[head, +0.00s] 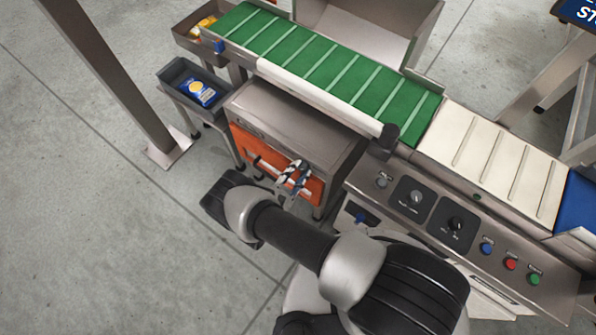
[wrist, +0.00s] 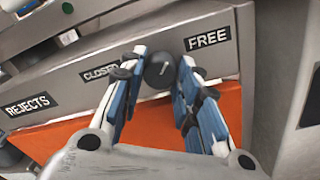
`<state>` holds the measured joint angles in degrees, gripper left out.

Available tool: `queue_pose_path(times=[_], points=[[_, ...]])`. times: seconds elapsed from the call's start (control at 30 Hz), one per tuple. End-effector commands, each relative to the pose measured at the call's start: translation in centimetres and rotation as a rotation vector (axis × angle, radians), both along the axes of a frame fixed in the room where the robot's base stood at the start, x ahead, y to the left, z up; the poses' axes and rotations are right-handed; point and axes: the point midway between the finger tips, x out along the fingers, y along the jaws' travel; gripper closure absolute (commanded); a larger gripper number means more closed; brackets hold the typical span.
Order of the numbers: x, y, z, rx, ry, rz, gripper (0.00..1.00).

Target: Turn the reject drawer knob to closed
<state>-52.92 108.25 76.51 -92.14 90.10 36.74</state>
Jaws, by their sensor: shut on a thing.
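The reject drawer knob (wrist: 158,72) is dark and round, with a small pale mark on its face. It sits on a grey metal strip between the CLOSED label (wrist: 100,73) on its left and the FREE label (wrist: 207,38) on its right. I cannot tell for sure which label the mark points to. My gripper (wrist: 163,62) is shut on the knob, one blue-and-white finger on each side. In the head view my gripper (head: 293,174) is at the orange drawer front (head: 257,150), and it hides the knob there. The orange front (wrist: 150,122) lies below the strip in the wrist view.
A REJECTS label (wrist: 28,104) is at the strip's left. The green conveyor (head: 320,70) runs above the drawer cabinet. A control panel (head: 440,215) with knobs and buttons is close on the right. A grey bin (head: 178,76) with a blue packet stands left. Floor at lower left is clear.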

Motion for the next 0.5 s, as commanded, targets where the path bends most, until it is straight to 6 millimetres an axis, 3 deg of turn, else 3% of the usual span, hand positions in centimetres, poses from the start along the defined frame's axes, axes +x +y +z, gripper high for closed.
queue_pose_path(times=[0.5], points=[[-0.01,0.01,0.05,-0.293,0.229,0.000,0.94]])
